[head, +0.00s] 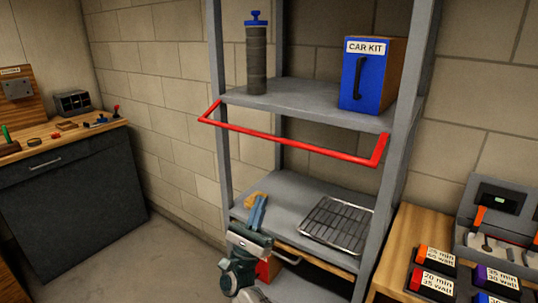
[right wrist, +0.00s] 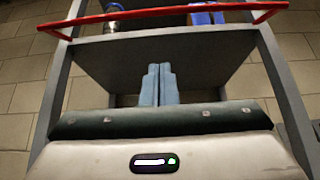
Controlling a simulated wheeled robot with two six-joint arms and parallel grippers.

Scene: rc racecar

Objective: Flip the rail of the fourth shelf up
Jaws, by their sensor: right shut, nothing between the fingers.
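The red rail (head: 290,143) is a thin U-shaped bar on the grey shelf (head: 300,98) that holds the blue car kit box. It sticks out in front of the shelf, and its long bar hangs a little below the shelf edge. It also crosses the top of the right wrist view (right wrist: 165,17). My right gripper (head: 260,201) has blue fingers and is below the rail, in front of the lower shelf, apart from the rail. In the right wrist view its fingers (right wrist: 158,72) are together and empty, with the shelf's underside beyond. My left gripper is not in view.
The car kit box (head: 362,80) and a dark cylinder with a blue top (head: 256,60) stand on the railed shelf. A wire rack (head: 338,223) lies on the shelf below. Grey posts (head: 402,120) flank the shelves. Workbenches stand left and right; floor at left is clear.

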